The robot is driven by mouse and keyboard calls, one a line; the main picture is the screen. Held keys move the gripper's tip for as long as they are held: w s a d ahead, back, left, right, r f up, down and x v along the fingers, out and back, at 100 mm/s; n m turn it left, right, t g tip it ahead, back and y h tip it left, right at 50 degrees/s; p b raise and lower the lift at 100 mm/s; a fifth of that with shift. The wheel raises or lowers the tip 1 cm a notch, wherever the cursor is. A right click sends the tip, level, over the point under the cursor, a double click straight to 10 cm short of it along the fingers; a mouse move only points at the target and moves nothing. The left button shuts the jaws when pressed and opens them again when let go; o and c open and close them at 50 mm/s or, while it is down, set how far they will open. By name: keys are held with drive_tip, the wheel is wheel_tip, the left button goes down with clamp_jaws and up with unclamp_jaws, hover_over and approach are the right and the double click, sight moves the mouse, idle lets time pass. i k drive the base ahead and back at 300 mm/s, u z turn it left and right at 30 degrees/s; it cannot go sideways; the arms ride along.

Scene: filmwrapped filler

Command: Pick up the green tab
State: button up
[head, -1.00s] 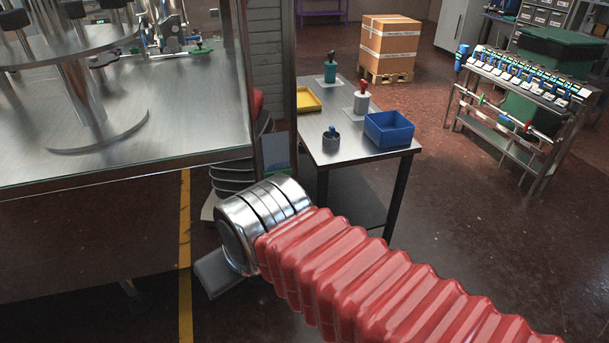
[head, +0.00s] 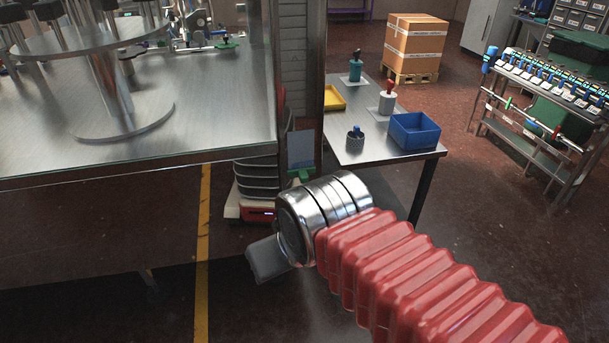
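Several small green pieces show, and I cannot tell for sure which is the green tab. One green piece (head: 302,174) is low beside the machine's upright, just behind and above my silver wrist, partly hidden. Another green piece (head: 227,43) lies on the machine's metal bed at the upper left. My gripper (head: 266,259) shows only as a grey finger-like part beyond the silver wrist, low in front of the machine. It is apart from the piece on the bed. Its fingertips face away, so its opening and anything between the fingers are hidden.
A metal side table (head: 372,146) holds a blue bin (head: 414,131), a yellow tray (head: 334,98) and small stamp-like tools. The machine's bed edge (head: 130,171) overhangs at left. A rack (head: 540,110) stands at right. Floor right of the table is clear.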

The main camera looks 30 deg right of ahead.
sight(303, 173)
drive_tip(key=u, duration=0.05)
drive_tip(key=i, duration=1)
drive_tip(key=z, duration=0.05)
